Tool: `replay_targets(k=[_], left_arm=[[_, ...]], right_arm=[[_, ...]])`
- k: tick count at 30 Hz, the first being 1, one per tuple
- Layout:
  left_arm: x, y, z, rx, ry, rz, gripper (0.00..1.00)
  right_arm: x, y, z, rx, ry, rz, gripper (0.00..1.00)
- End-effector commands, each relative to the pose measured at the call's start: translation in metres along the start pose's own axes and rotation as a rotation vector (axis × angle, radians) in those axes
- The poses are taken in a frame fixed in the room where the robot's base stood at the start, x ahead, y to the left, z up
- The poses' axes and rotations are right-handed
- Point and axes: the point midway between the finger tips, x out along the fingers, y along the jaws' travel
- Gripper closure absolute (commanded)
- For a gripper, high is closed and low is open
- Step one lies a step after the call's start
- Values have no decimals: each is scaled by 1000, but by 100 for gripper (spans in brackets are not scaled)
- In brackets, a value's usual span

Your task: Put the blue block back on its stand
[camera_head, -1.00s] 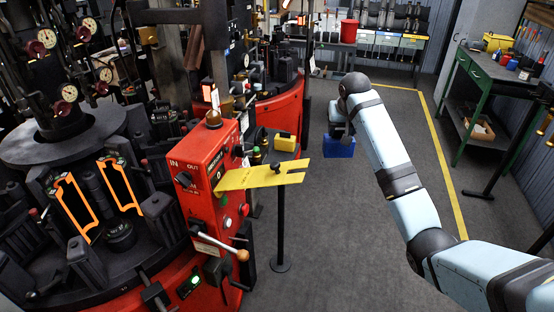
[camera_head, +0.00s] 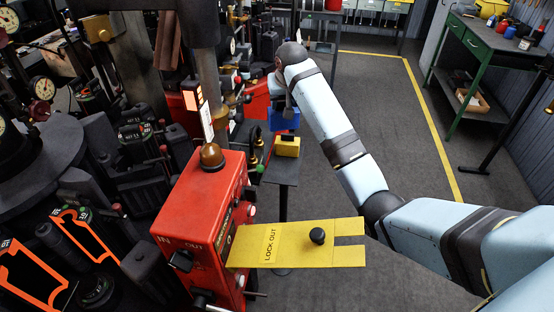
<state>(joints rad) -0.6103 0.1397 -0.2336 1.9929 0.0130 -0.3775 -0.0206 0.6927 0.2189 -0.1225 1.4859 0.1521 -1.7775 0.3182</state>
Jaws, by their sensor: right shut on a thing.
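My right gripper (camera_head: 281,101) is shut on the blue block (camera_head: 284,121) and holds it at the far end of my arm, left of the picture's middle. The gripper's fingers are small and partly hidden by my wrist. The blue block shows just above and behind a yellow block (camera_head: 287,147); I cannot tell whether it touches anything below. The yellow block sits on a dark flat-topped stand (camera_head: 280,173) with a thin post. Whether this stand also has a place for the blue block cannot be told. My left gripper is not in view.
A red control box (camera_head: 200,205) with a yellow lock-out plate (camera_head: 290,245) sticking out stands in the foreground. Dark rotary machinery fills the left. A green workbench (camera_head: 475,50) is at the right. The grey floor (camera_head: 395,130) between is clear.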

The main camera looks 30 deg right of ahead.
Motion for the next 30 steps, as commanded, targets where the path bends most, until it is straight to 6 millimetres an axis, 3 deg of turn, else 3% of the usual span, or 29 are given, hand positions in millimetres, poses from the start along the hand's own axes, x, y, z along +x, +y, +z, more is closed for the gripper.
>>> replay_targets(k=[18,30], left_arm=[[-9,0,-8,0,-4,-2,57],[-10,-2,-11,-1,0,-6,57]], right_arm=[[122,0,52,-1,-2,0,100],[160,0,67,0,-2,0,100]])
